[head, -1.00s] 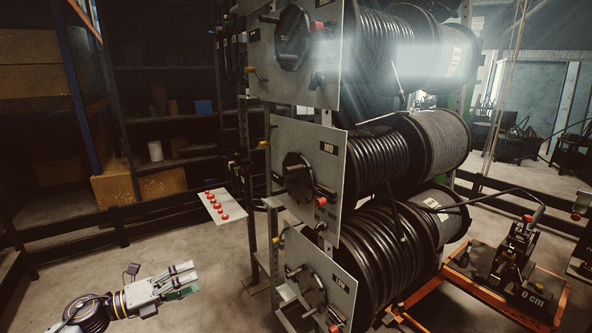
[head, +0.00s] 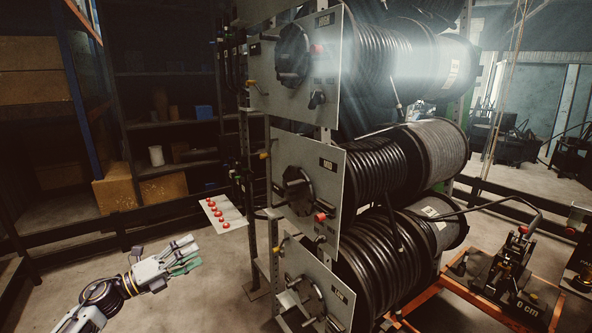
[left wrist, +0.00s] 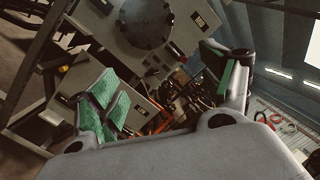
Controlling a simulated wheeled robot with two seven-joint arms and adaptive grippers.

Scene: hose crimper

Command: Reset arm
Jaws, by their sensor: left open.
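My left gripper (head: 190,254) is at the lower left of the head view, in free air left of the hose reel rack. It is open and empty. In the left wrist view its green-padded fingers (left wrist: 168,88) stand wide apart with nothing between them. My right gripper is in neither view.
The rack with grey panels (head: 307,177) and several black hose reels (head: 377,172) fills the middle. A small panel with red buttons (head: 223,214) juts out left of it. An orange-framed cart (head: 447,281) stands at lower right. Shelves with boxes (head: 163,188) line the back left. Floor around my left gripper is clear.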

